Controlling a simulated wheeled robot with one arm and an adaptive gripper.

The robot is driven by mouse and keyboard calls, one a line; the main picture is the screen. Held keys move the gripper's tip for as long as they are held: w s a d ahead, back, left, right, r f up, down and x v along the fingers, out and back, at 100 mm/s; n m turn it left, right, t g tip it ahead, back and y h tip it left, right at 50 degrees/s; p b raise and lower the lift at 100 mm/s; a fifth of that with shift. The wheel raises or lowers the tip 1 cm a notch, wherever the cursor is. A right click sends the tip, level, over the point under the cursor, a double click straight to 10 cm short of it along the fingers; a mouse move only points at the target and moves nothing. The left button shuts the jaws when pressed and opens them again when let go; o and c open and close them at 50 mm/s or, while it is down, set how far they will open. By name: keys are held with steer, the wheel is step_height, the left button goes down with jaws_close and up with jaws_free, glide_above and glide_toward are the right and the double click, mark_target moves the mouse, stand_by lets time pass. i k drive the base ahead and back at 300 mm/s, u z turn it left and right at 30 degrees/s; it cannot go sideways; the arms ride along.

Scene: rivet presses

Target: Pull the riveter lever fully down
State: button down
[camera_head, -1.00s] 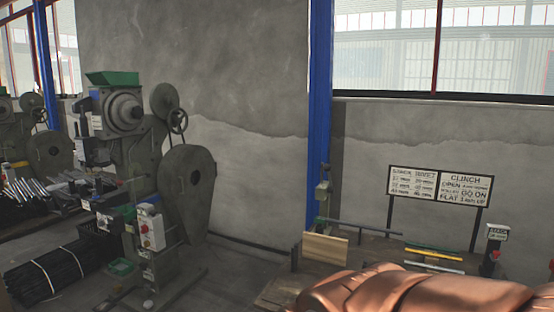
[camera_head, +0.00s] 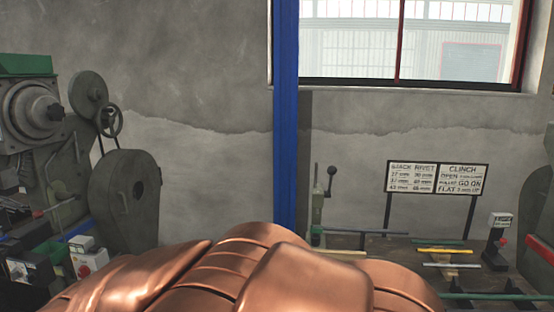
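A small grey-green hand press (camera_head: 317,205), which looks like the riveter, stands at the left end of a workbench, behind the copper-coloured bulk in the foreground. A dark lever (camera_head: 329,185) with a round knob stands upright at its right side. The lower part of the press is partly hidden. The copper-coloured bulk at the bottom middle seems to be part of my own arm. My gripper is not in view, so nothing shows it touching the lever.
The workbench (camera_head: 400,243) carries coloured rods and a small labelled device (camera_head: 498,240) at right. A sign board (camera_head: 437,178) stands behind it. A blue post (camera_head: 286,120) rises at the wall. A large machine (camera_head: 125,195) stands at left; a red part juts in at far right.

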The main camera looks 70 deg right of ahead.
mark_target(331, 171)
steer(key=z, duration=0.35)
steer(key=i, duration=1.05)
steer(key=z, duration=1.55)
steer(key=i, duration=0.65)
steer(key=z, duration=0.65)
